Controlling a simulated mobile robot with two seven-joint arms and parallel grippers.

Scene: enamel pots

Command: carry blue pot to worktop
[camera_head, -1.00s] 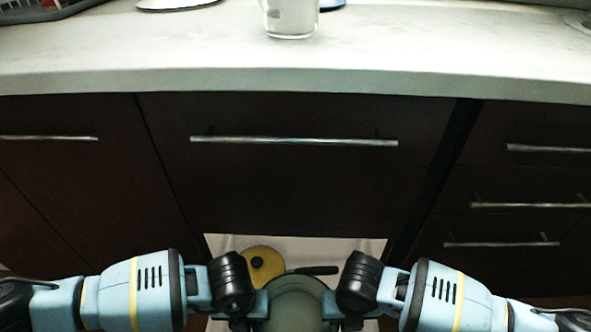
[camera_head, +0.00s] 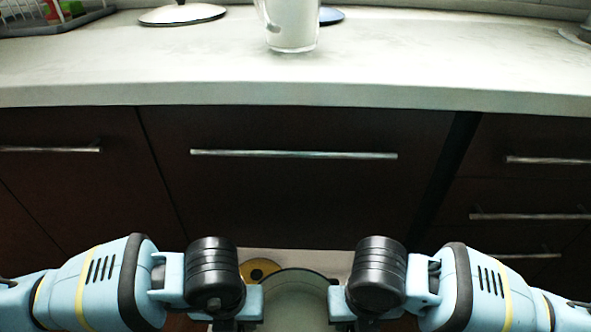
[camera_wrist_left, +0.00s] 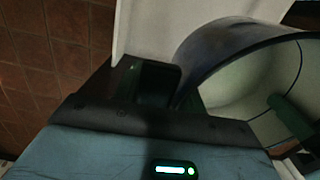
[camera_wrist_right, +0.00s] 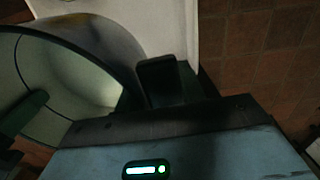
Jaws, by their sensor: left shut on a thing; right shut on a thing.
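The blue pot (camera_head: 294,302) is at the bottom middle of the head view, with its pale inside and rim showing. Its dark bluish outer wall shows in the left wrist view (camera_wrist_left: 205,45) and the right wrist view (camera_wrist_right: 105,40). My left gripper (camera_head: 250,306) is shut on its left side and my right gripper (camera_head: 341,306) on its right side. The pot hangs between them, below the worktop (camera_head: 200,82) and in front of the dark cabinets. Its underside is hidden.
On the worktop stand a clear glass vessel (camera_head: 291,30), a pale lid (camera_head: 182,14), a blue object (camera_head: 331,15) and a dish rack (camera_head: 75,22). A yellow round thing (camera_head: 260,268) lies low on a white surface (camera_head: 320,260) behind the pot. Cabinet handles (camera_head: 293,153) stick out. The worktop's front strip is clear.

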